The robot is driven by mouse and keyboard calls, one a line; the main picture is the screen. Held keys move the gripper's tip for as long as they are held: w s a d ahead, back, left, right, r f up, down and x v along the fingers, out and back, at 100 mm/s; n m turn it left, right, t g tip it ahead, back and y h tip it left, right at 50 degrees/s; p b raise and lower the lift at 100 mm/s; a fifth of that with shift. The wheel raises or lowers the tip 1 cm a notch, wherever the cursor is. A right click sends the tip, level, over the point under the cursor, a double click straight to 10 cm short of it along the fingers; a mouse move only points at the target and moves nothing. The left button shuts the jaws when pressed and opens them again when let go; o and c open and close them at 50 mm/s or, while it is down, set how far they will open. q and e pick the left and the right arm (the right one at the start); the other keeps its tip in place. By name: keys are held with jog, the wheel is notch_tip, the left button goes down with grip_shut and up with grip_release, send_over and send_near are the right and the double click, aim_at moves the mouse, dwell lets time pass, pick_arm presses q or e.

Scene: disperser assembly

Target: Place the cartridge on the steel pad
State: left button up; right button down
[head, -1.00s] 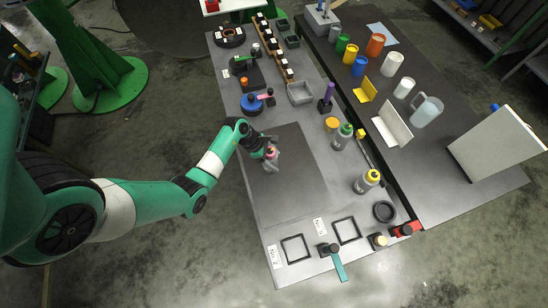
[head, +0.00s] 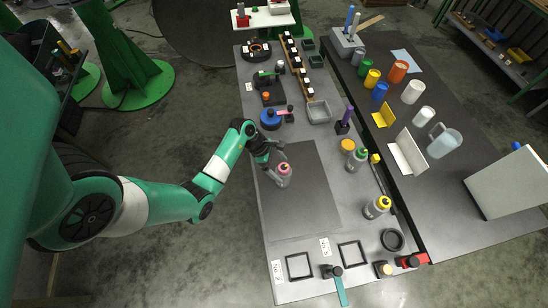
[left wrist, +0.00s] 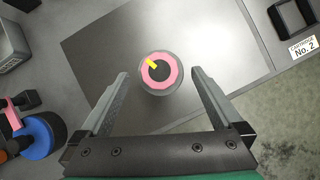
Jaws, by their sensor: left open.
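The cartridge (head: 284,170), a grey round body with a pink top, stands upright on the upper part of the dark steel pad (head: 300,212). In the left wrist view the cartridge (left wrist: 148,84) shows its pink ring, black centre and yellow mark. It lies between and slightly beyond my spread fingertips, with gaps on both sides. The steel pad (left wrist: 222,42) shows around it. My left gripper (head: 272,160) is open beside the cartridge, on its upper left, and holds nothing. My right gripper is not in view.
A blue round part (head: 270,120) sits above the pad. Bottles with green (head: 356,160) and yellow (head: 377,207) caps stand to its right. Black square frames (head: 299,266) lie below it. A second table with cups (head: 413,92) is at the right.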

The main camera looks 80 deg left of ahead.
pick_arm(q)
jog(key=p+v, duration=0.1)
jog(key=v, duration=0.5)
